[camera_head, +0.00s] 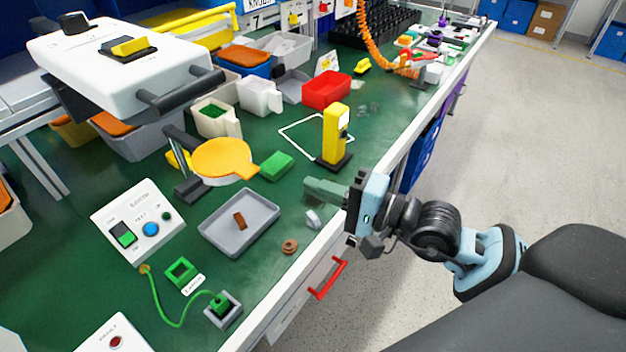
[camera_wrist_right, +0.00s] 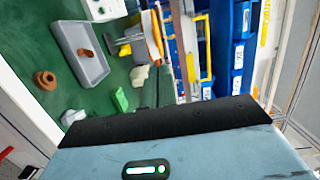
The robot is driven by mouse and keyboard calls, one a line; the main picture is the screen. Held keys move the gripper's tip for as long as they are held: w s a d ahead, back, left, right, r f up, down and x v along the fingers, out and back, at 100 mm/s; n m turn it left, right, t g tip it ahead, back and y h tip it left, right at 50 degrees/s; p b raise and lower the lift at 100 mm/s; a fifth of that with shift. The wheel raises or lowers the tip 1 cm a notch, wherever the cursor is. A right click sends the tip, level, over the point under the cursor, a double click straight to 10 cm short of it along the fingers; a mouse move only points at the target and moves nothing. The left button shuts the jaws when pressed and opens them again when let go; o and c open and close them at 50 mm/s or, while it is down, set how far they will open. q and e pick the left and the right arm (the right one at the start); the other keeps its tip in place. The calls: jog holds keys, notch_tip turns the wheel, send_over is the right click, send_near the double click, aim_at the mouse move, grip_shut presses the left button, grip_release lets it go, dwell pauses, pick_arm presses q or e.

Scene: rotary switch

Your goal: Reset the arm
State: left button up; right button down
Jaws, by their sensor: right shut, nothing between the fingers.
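My right gripper (camera_head: 322,190) reaches in from the right in the head view, over the front edge of the green bench. Its fingers are together and hold nothing. The yellow post device (camera_head: 333,132) on a black base stands upright just behind it, apart from it. My left gripper does not show in the head view. A control box (camera_head: 138,222) with a green rocker switch and a blue button sits at the left. No rotary switch is clearly recognisable.
A grey tray (camera_head: 262,232) with a brown piece lies left of the gripper, also in the wrist view (camera_wrist_right: 66,40). A brown ring (camera_head: 290,246), a green block (camera_head: 277,166) and a red bin (camera_head: 326,90) are on the bench. The floor at the right is clear.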

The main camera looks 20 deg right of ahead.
dwell(0.3)
